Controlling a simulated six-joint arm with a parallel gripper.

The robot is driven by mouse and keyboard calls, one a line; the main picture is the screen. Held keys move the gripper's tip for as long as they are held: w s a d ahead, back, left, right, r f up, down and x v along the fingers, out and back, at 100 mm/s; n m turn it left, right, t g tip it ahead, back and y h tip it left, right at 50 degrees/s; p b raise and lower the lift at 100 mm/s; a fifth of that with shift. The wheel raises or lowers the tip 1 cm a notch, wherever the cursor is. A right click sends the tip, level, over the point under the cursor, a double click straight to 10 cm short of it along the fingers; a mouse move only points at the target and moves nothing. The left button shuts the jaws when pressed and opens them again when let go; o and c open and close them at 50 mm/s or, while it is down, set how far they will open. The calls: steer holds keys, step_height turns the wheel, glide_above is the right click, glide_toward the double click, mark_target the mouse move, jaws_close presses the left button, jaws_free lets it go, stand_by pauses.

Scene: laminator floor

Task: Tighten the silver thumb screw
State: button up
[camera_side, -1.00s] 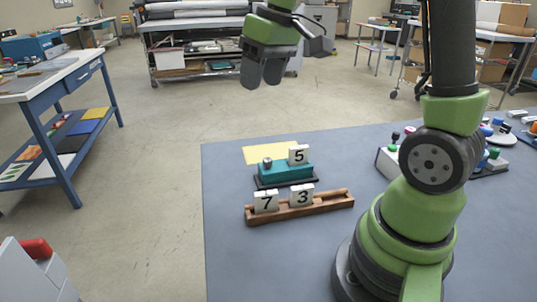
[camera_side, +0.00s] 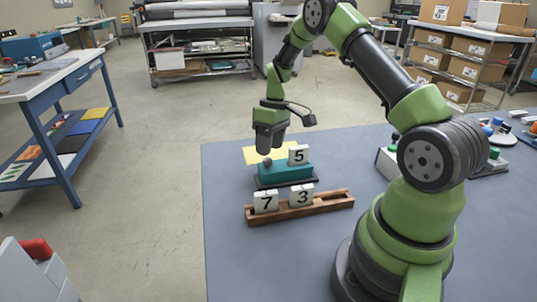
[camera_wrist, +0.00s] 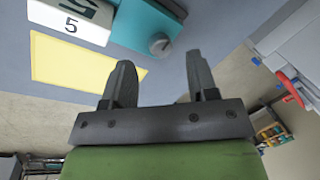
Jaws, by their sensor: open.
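The silver thumb screw (camera_side: 268,162) sits on the left end of a teal block (camera_side: 286,174). In the wrist view the screw (camera_wrist: 160,44) shows as a round grey knob at the corner of the teal block (camera_wrist: 140,22). My gripper (camera_side: 270,150) is just above the screw in the side view. In the wrist view my gripper (camera_wrist: 160,72) has its two fingers apart with nothing between them, and the screw lies beyond the fingertips. A white tile marked 5 (camera_side: 299,154) stands on the block's right end.
A wooden rack (camera_side: 325,204) in front of the block holds tiles marked 7 (camera_side: 266,201) and 3 (camera_side: 302,195). A yellow sheet (camera_side: 252,155) lies behind the block. A box with colored knobs stands at the right. The blue-grey tabletop (camera_side: 290,260) is clear in front.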

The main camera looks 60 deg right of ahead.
mark_target(268, 159)
steer(key=shift+x, duration=1.6)
steer(key=c, duration=0.9)
